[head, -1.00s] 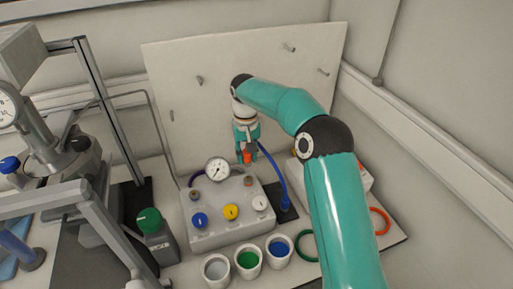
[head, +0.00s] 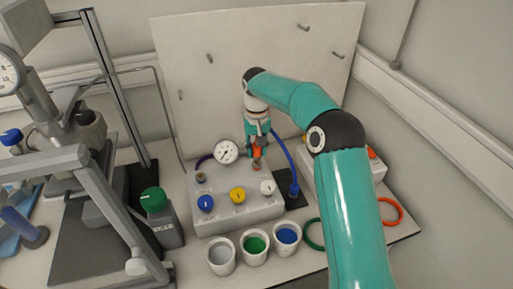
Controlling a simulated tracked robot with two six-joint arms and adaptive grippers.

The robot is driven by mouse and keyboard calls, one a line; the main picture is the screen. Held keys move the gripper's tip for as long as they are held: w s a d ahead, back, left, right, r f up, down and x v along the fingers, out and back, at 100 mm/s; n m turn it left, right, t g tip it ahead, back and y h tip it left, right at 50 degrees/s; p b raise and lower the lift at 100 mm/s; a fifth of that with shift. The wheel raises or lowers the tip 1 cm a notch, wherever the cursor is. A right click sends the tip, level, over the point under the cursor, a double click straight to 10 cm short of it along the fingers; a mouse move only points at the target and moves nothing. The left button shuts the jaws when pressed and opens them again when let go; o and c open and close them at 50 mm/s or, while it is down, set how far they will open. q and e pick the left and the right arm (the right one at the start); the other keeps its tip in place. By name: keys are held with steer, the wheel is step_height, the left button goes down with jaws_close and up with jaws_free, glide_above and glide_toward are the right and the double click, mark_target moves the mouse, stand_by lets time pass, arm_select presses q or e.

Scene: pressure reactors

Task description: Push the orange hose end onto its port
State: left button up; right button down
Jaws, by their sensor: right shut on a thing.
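My right gripper (head: 257,140) points down over the back of the grey valve block (head: 240,212). It is shut on the orange hose end (head: 257,152), a small orange piece showing below the fingers. A small brownish port (head: 257,166) on the block's top lies directly below the orange end. The two look very close, and I cannot tell whether they touch. The hose behind the orange end is hidden by the gripper. My left gripper is not in view.
The block carries a gauge (head: 226,151) and blue, yellow and white knobs. A blue hose (head: 286,160) runs down just right of the gripper. Several cups (head: 221,255) stand in front. A metal frame (head: 112,90) and a green-capped bottle (head: 155,202) are at left.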

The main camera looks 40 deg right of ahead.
steer(key=shift+f+b, duration=0.4)
steer(key=shift+f, duration=0.25)
steer(key=shift+f+p, duration=0.3)
steer(key=shift+f, duration=0.2)
stand_by(2.6)
steer(key=c, duration=0.8)
jaws_free()
step_height(320, 180, up, 12)
steer(key=shift+f, duration=0.2)
steer(key=shift+r, duration=0.15)
